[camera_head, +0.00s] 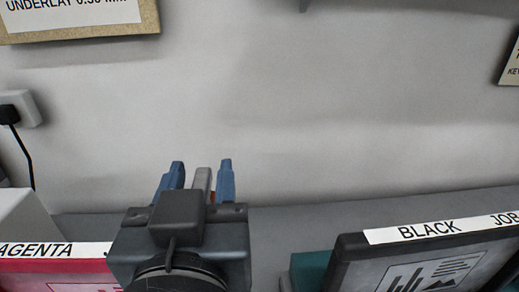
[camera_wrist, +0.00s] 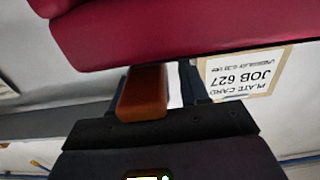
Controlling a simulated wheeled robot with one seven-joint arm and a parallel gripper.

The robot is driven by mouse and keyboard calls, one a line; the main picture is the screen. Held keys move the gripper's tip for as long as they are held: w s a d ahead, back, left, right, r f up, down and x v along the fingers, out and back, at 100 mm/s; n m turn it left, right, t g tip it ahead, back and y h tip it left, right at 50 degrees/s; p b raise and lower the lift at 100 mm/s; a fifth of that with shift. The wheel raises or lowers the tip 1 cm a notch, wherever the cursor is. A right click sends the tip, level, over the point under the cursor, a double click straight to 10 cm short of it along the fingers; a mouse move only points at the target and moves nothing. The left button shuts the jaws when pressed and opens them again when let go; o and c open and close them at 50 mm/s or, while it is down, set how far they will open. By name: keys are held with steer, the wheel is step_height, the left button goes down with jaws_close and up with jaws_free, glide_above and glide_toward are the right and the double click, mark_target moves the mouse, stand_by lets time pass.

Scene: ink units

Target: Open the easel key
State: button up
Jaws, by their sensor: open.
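My gripper (camera_head: 200,166) stands at the lower middle of the head view, its two blue fingers apart and pointing up at the pale wall. A grey bar (camera_head: 202,180) shows between the fingers, with a small orange patch beside it. In the wrist view my gripper (camera_wrist: 160,70) has an orange-brown block (camera_wrist: 143,92) between its fingers, with a pale gap on its right. I cannot tell whether the fingers touch it. I cannot pick out the easel key for certain. A black-framed panel labelled BLACK, JOB (camera_head: 348,262) stands at the lower right.
A magenta panel (camera_head: 30,266) stands at the lower left. A large magenta body (camera_wrist: 190,30) fills the top of the wrist view. A wall plate card (camera_wrist: 246,74) appears upside down there. A socket with a black cable (camera_head: 22,108) is at left.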

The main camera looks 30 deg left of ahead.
jaws_close()
stand_by(0.3)
steer(key=shift+a+b, duration=0.15)
steer(key=shift+b, duration=0.15)
